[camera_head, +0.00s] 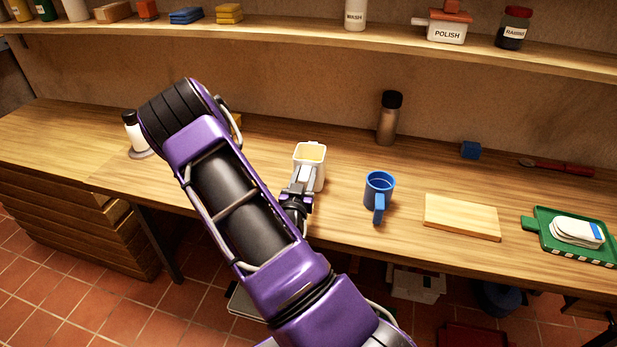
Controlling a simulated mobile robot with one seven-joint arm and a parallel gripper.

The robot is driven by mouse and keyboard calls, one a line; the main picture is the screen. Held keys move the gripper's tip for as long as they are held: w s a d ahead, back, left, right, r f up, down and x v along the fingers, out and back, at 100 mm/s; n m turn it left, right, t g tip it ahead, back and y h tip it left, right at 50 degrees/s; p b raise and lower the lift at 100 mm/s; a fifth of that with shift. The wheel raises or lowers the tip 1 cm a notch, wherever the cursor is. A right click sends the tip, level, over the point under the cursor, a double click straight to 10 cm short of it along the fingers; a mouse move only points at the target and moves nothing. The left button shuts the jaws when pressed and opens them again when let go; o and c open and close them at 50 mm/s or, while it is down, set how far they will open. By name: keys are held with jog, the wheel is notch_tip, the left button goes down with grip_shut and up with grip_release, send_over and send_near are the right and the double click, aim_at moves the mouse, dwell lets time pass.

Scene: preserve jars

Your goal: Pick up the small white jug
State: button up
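The small white jug (313,152) stands upright on the wooden counter near the middle of the view, with a yellowish inside showing at its open top. My gripper (303,175) is at the jug's front side, its grey fingers overlapping the jug's lower front in the picture. The fingers hide part of the jug there, and its handle is not clear. I cannot tell whether the fingers touch the jug or how far apart they are.
A blue mug (379,188) stands close right of the jug, then a wooden board (462,217) and a green tray (547,242) with white items. A dark-capped bottle (388,120) stands behind. A white bottle (133,133) is at left. A shelf (290,29) runs above the counter.

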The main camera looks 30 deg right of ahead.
grip_shut()
jog(key=shift+r, duration=0.2)
jog(key=shift+r+p, duration=0.6)
jog(key=shift+r, duration=4.3)
jog(key=shift+c, duration=1.1)
grip_release()
grip_shut()
